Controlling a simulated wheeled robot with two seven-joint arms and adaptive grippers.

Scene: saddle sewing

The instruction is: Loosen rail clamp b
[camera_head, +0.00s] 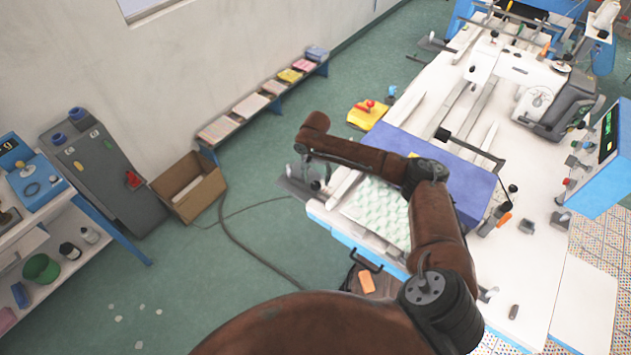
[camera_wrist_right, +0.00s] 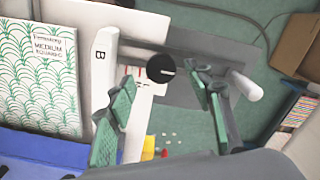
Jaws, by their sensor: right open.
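In the right wrist view my right gripper (camera_wrist_right: 163,84) is open, its green-padded fingers on either side of a round black knob (camera_wrist_right: 160,68). I cannot tell how far the fingertips are from the knob. The knob sits beside a white rail marked B (camera_wrist_right: 102,58), over a grey plate. A white-ended lever (camera_wrist_right: 245,86) extends right, partly behind the right finger. A small red mark shows by the knob. In the head view my right gripper (camera_head: 307,168) is small, at the machine table's left corner, beside the white rail (camera_head: 345,184). My left gripper is not in view.
A green-patterned pad (camera_head: 378,208) and a purple block (camera_head: 455,180) lie on the white table near the rail. A yellow tray (camera_head: 366,117) is on the floor behind.

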